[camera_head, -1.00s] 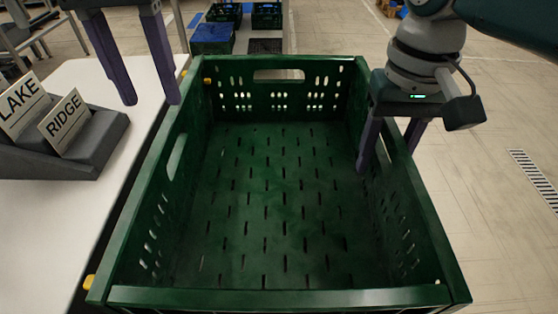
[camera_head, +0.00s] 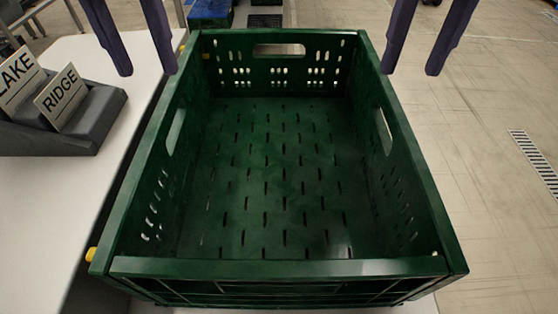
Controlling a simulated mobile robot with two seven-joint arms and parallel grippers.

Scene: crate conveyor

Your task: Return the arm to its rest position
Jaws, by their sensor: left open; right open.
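My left gripper (camera_head: 147,72) shows at the top left, its two purple fingers apart with nothing between them, above the white table. My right gripper (camera_head: 410,72) shows at the top right, its two purple fingers apart and empty, beside the far right corner of the green crate. The green crate (camera_head: 285,268) fills the middle of the view, and its slotted floor is bare. The bodies of both grippers and the arms lie outside the picture.
A grey holder (camera_head: 85,125) with signs reading LAKE (camera_head: 18,78) and RIDGE (camera_head: 60,97) stands on the white table (camera_head: 45,215) at the left. More crates (camera_head: 209,12) show at the top. A floor grate (camera_head: 535,160) lies at the right, with open floor around it.

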